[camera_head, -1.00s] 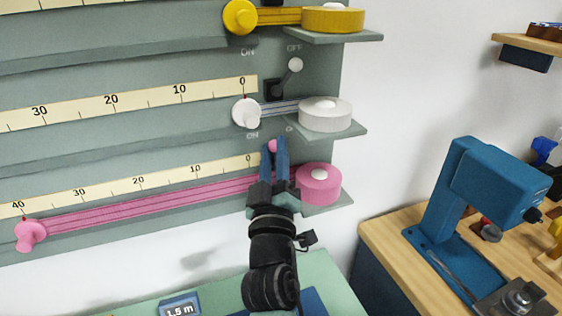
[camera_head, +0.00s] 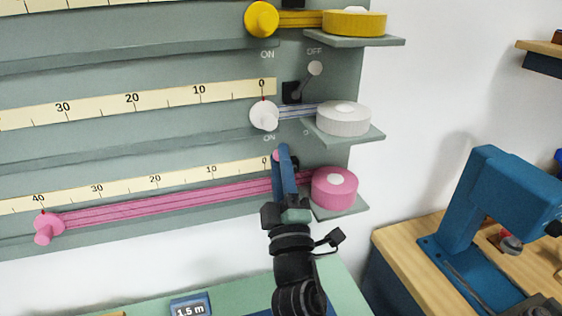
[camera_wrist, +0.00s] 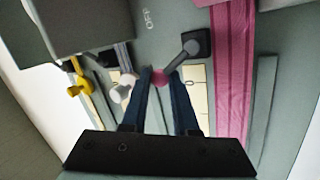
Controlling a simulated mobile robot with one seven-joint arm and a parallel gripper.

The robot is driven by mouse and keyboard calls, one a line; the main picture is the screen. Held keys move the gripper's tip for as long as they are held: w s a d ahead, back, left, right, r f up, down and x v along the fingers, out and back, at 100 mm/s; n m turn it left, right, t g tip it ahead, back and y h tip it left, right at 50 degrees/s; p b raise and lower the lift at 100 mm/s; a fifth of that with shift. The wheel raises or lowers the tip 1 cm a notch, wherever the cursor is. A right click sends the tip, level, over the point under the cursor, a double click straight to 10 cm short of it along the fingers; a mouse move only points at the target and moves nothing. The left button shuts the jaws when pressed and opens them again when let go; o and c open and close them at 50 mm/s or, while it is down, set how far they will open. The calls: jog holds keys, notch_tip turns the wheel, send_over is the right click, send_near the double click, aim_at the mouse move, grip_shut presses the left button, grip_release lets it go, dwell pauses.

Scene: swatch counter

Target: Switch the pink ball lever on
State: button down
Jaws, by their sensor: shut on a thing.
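The pink ball lever's ball (camera_wrist: 158,77) is between the two fingertips in the wrist view. Its short grey arm slopes from a dark switch box (camera_wrist: 196,43) to the ball, away from the OFF label (camera_wrist: 148,18). In the head view the ball (camera_head: 277,155) shows just left of my fingertips, near and below the ON label (camera_head: 269,138).
A pink tape (camera_head: 160,207) runs just below the lever to a pink roll (camera_head: 335,188) on a small shelf to the right. Above are a white roll (camera_head: 344,117) and another lever with a grey ball (camera_head: 315,68). A blue machine (camera_head: 505,195) stands at right.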

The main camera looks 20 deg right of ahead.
jog(key=shift+f, duration=0.1)
jog(key=c, duration=0.7)
grip_release()
jog(key=shift+b+v, duration=1)
jog(key=shift+v, duration=5.45)
jog(key=s+a+r+m+t+h+p, duration=0.15)
jog(key=r+m, duration=0.35)
jog(key=r, duration=0.8)
jog(key=a+r+m+t+h+p, duration=0.15)
jog(key=r+m, duration=0.35)
jog(key=r, duration=0.8)
jog(key=s+a+r+y, duration=0.2)
jog(key=r, duration=0.2)
jog(key=s+a+r+m+t+y+p, duration=0.1)
jog(key=s+a+r+y, duration=0.1)
jog(key=r, duration=0.3)
jog(key=s+a+r+m+y, duration=0.1)
jog(key=s+a+r+y, duration=0.1)
jog(key=s+a+r, duration=0.1)
jog(key=shift+s+a+r+p, duration=0.2)
jog(key=shift+a+r, duration=0.15)
jog(key=shift+r, duration=0.25)
jog(key=shift+s+a+r+p, duration=0.2)
jog(key=shift+a+r, duration=0.15)
jog(key=shift+r, duration=0.25)
